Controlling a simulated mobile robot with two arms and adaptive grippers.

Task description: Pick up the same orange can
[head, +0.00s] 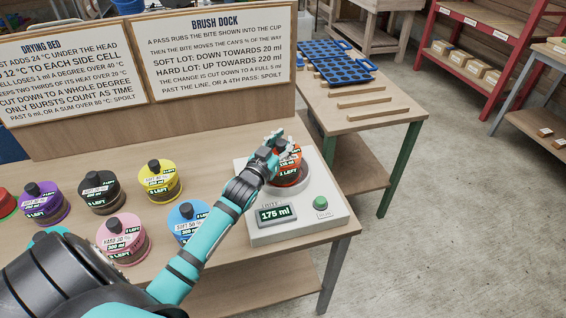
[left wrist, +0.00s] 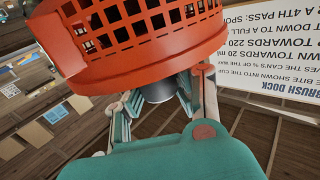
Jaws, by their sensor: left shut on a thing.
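The orange can (head: 289,168) is at the brush dock (head: 246,178), over its round cup on the right of the table. I cannot tell whether it rests in the cup or hangs just above it. My left gripper (head: 279,146) is on top of the can and partly hides it. In the left wrist view the can (left wrist: 130,45) shows an orange grid wall and a dark knob (left wrist: 159,90) between the fingers (left wrist: 160,100). The gripper is shut on that knob. My right gripper is not in view.
Purple (head: 44,204), black (head: 100,193), yellow (head: 160,181), pink (head: 122,240) and blue (head: 188,220) cans stand on the table left of the dock. A red one (head: 6,203) shows at the left edge. The dock's display (head: 276,214) reads 175 ml, near a green button (head: 320,202).

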